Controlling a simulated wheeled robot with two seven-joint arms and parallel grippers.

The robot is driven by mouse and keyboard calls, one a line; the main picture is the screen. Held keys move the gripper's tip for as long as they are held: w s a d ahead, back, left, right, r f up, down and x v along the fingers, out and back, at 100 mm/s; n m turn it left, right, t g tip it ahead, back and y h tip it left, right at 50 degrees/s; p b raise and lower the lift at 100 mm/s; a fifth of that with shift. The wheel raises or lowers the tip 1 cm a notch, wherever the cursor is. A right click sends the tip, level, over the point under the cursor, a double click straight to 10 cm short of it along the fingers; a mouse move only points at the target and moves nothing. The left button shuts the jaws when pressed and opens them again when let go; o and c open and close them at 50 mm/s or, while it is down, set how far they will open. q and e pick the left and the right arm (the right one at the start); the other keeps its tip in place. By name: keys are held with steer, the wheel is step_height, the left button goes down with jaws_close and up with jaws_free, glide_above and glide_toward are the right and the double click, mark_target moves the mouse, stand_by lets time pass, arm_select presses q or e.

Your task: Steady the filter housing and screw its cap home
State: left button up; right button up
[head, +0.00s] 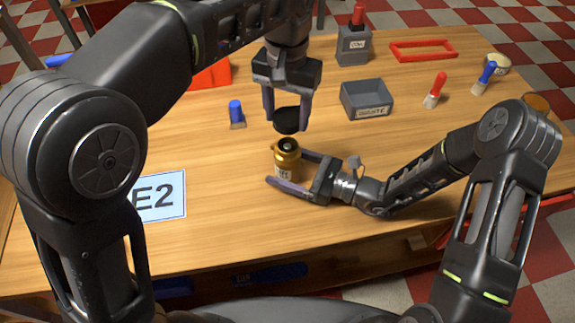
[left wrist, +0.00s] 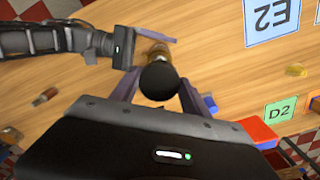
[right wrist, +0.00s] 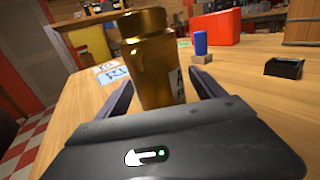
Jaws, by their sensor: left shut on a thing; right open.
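The filter housing is a gold-brown cylinder (head: 286,160) with a white label, upright on the wooden table. It also shows in the right wrist view (right wrist: 150,62). My right gripper (head: 291,170) is open, low over the table, with its fingers on either side of the housing. The cap is a black disc (head: 287,121), also seen in the left wrist view (left wrist: 158,82). My left gripper (head: 287,112) is shut on the cap and holds it just above the housing's open top, apart from it. In the left wrist view the cap hides most of the housing.
A grey tray (head: 368,112) stands right of the cap. A blue-handled brush (head: 236,114) stands to the left. An E2 card (head: 160,197) lies front left. A grey block with a red top (head: 354,45), a red frame (head: 422,56) and more brushes are farther back.

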jaws_close()
stand_by(1.0)
